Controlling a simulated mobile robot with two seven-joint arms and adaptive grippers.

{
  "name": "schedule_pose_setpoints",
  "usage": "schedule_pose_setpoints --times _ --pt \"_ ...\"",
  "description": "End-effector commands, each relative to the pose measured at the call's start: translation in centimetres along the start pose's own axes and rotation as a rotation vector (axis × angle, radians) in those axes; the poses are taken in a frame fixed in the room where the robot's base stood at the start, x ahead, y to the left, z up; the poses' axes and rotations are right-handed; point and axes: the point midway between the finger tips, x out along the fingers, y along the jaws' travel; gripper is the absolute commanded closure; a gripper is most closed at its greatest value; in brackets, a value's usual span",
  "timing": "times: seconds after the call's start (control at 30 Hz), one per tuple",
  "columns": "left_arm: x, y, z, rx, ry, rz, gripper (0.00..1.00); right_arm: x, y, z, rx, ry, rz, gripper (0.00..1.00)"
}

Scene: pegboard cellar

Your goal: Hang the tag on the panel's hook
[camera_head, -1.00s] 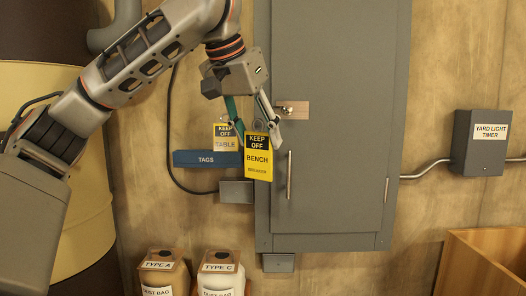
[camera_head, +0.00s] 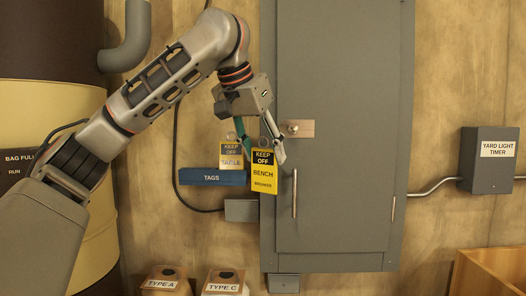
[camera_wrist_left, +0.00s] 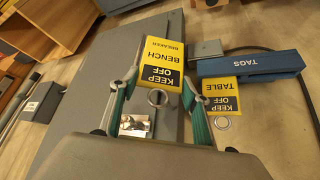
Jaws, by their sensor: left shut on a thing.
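The yellow and black tag reading KEEP OFF BENCH BREAKER (camera_head: 264,178) hangs upright from my left gripper (camera_head: 261,146), which is shut on it near its top. In the left wrist view the tag (camera_wrist_left: 150,58) sits between the teal fingers (camera_wrist_left: 160,82), its ring towards the camera. The panel (camera_head: 345,60) is a grey cabinet. The plate and hook also show in the left wrist view (camera_wrist_left: 135,123). The tag and hook are apart. My right gripper is not in view.
A blue TAGS rail (camera_head: 211,178) left of the panel carries a KEEP OFF TABLE tag (camera_head: 231,161). The panel has a vertical handle (camera_head: 294,195). A grey timer box (camera_head: 488,160) is at right. TYPE A (camera_head: 165,283) and TYPE C (camera_head: 224,282) containers stand below.

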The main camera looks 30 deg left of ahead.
Motion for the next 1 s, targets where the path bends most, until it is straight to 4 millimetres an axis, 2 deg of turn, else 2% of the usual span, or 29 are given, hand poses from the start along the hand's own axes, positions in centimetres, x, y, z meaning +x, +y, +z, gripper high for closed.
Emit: schedule_pose_setpoints --times 0.7,1.0 --pt "2.2 -1.9 -2.6 -0.001 -0.002 0.001 0.68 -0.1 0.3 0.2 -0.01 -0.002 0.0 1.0" --pt "3.2 -2.5 -2.9 0.0 -0.001 -0.001 0.68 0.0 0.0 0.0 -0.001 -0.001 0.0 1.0"
